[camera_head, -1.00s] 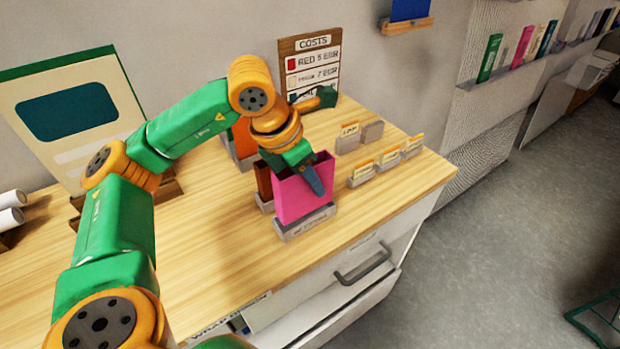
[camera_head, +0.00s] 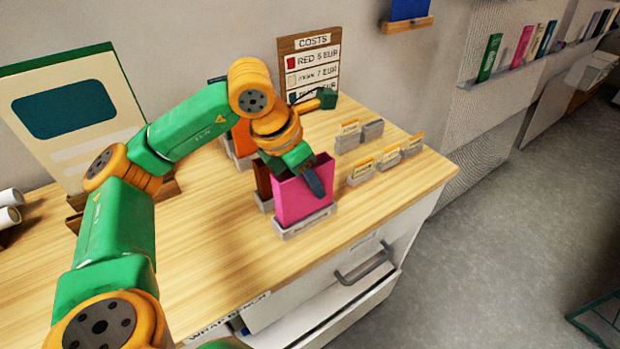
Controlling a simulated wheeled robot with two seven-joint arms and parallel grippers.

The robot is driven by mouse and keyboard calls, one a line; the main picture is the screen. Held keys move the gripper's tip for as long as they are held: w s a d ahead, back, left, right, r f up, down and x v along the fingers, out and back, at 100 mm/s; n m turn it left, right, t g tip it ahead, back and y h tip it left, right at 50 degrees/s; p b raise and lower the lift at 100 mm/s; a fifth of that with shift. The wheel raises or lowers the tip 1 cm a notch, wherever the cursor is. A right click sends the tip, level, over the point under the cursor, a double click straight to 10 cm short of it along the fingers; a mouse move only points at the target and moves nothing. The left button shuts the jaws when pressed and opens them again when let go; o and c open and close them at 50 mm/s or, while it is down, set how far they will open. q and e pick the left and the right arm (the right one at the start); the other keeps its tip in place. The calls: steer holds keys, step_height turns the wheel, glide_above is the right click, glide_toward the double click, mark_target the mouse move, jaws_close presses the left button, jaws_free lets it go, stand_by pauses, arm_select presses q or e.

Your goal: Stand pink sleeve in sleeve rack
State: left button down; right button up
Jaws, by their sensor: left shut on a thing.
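The pink sleeve (camera_head: 296,203) stands upright in a low grey rack (camera_head: 305,224) on the wooden bench top, in the head view. Its lower edge is behind the rack's front wall. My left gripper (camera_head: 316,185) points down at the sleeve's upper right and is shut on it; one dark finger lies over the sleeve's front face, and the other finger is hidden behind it. My right gripper is not in view.
A brown sleeve (camera_head: 264,180) stands in a holder just behind the pink one. Small card holders (camera_head: 362,174) stand to the right. A costs board (camera_head: 311,62) stands at the back. The bench top (camera_head: 215,250) is clear at front left.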

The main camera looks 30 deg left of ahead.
arm_select(q)
steer(key=shift+f, duration=0.4)
steer(key=shift+f+b, duration=0.1)
steer(key=shift+b, duration=0.3)
steer(key=shift+f+b, duration=0.75)
steer(key=shift+f, duration=0.1)
steer(key=shift+c, duration=2.2)
jaws_free()
steer(key=shift+r, duration=0.1)
steer(key=v, duration=0.7)
